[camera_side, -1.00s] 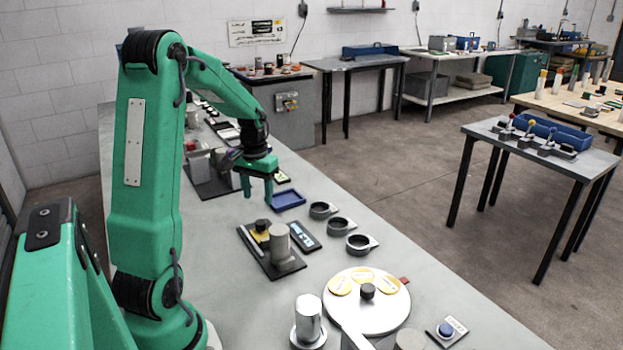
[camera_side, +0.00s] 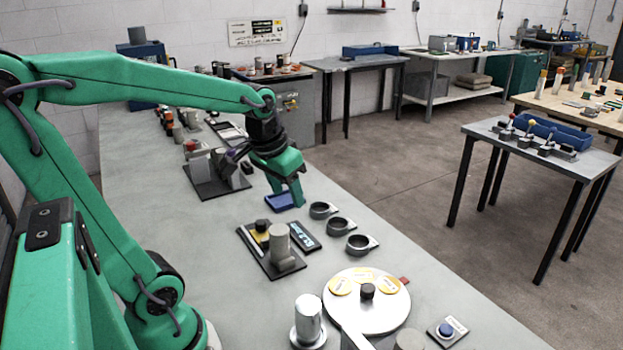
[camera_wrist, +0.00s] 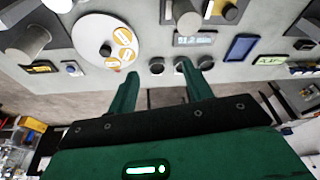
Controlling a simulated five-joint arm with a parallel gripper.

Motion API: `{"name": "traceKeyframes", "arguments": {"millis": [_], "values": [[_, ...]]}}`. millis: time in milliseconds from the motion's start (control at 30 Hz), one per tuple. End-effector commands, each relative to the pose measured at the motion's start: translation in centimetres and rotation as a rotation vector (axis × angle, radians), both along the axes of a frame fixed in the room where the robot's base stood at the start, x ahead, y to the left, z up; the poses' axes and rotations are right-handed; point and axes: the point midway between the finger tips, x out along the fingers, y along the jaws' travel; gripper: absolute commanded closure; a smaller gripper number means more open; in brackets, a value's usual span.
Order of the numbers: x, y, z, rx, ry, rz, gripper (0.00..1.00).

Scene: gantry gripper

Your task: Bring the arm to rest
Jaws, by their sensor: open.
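My gripper (camera_side: 286,188) is green and sits at the end of my arm, close to a small blue tray (camera_side: 279,202) on the grey bench in the side view. It partly covers the tray there. In the wrist view my gripper (camera_wrist: 163,88) has its two fingers spread apart with nothing between them. The blue tray shows apart from the fingers in the wrist view (camera_wrist: 241,47). I cannot tell from the side view how far the fingertips are above the bench.
Several grey ring holders (camera_side: 341,225) stand right of my gripper. A device with a grey cylinder (camera_side: 280,243) and a display (camera_side: 303,236) are in front. A white disc with yellow labels (camera_side: 375,313) lies nearer. A dark fixture (camera_side: 214,187) stands left.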

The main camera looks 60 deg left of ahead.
Motion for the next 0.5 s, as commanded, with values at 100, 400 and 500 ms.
{"name": "traceKeyframes", "arguments": {"millis": [100, 400, 500], "values": [[-1.3, -2.4, 0.8, 0.008, -0.045, -0.055, 0.50], [-4.6, -6.9, 1.6, 0.009, -0.144, -0.177, 0.50], [-5.4, -7.8, 1.7, 0.007, -0.168, -0.206, 0.50]]}}
